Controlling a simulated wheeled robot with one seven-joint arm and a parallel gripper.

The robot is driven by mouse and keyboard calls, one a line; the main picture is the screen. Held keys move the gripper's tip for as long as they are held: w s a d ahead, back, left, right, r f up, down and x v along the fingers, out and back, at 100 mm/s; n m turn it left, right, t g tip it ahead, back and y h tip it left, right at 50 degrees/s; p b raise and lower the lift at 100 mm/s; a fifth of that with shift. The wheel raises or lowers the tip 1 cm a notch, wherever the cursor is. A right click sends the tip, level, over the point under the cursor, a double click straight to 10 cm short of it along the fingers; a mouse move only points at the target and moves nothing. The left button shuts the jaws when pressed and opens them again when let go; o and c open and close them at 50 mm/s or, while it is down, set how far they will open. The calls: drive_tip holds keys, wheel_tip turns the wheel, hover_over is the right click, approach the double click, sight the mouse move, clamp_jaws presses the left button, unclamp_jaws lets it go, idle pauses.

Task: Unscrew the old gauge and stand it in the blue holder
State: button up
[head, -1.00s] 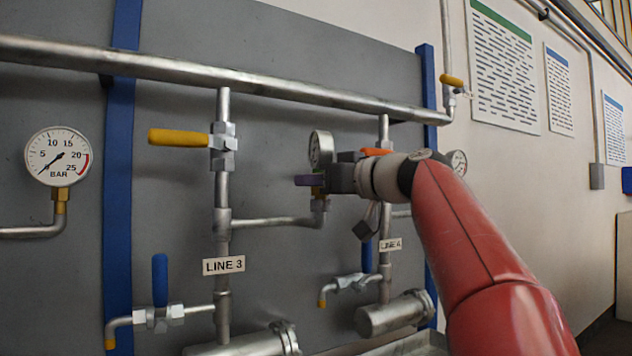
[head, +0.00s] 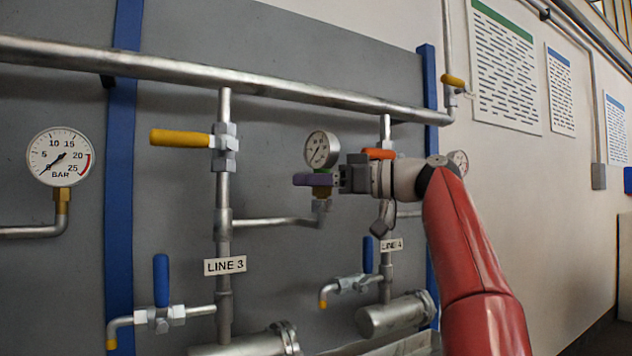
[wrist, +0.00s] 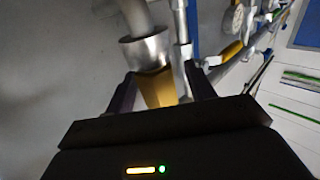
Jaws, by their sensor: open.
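The gauge (head: 321,150) is a round white dial in a metal case, upright at the end of the Line 3 side pipe. Its brass fitting (head: 322,191) sits above the pipe's elbow (head: 321,206); no gap between them can be made out. My gripper (head: 316,181) is at the fitting, just below the dial, with a purple finger in front. In the wrist view the brass fitting (wrist: 157,88) lies between my two dark, open fingers, against a round metal pipe end (wrist: 146,52). The blue holder is not seen.
Another gauge (head: 59,157) is at the far left and one (head: 458,162) is partly behind my arm. A yellow valve handle (head: 180,138), an orange handle (head: 379,154) and the Line 4 pipe (head: 386,130) stand close by. A thick pipe (head: 250,83) runs above.

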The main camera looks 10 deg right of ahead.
drive_tip(key=v, duration=0.7)
drive_tip(key=shift+s+d, duration=0.2)
drive_tip(key=shift+d, duration=0.15)
drive_tip(key=shift+a, duration=0.1)
